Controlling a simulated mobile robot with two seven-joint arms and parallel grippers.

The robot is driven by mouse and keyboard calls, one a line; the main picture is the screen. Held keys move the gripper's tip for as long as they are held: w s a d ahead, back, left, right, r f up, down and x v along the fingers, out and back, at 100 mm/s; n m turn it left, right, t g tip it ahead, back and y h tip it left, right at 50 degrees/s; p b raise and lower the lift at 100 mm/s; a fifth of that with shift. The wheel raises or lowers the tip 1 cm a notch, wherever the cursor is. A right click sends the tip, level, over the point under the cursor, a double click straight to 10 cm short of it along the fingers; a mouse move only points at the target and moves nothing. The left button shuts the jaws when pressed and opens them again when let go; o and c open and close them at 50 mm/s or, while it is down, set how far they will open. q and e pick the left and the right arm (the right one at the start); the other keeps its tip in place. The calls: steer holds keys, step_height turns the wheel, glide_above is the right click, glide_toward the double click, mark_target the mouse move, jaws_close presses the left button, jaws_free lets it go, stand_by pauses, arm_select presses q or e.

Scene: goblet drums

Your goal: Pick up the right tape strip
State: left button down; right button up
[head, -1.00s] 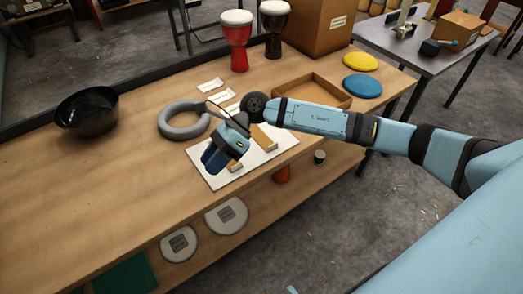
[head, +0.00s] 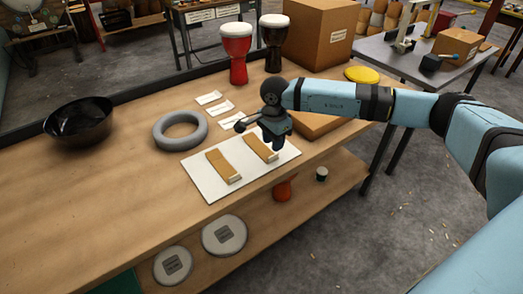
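Two brown tape strips lie side by side on a white board (head: 207,186) on the wooden table. The left tape strip (head: 222,166) is in full view. The right tape strip (head: 258,148) lies just left of my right gripper (head: 277,144) in the head view. That gripper points down over the right part of the board, close to this strip's far end. Its fingers are small and dark here, so I cannot tell whether they are open or touch the strip. My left gripper is not in view.
A grey ring (head: 180,131) and white paper labels (head: 217,107) lie behind the board. A black bowl (head: 78,124) stands at the left. A red drum (head: 236,52) and a dark drum (head: 272,43) stand at the back. My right arm partly hides a cardboard tray (head: 315,124).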

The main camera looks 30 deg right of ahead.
steer(key=shift+d+f, duration=0.15)
steer(key=shift+f, duration=2.8)
jaws_close()
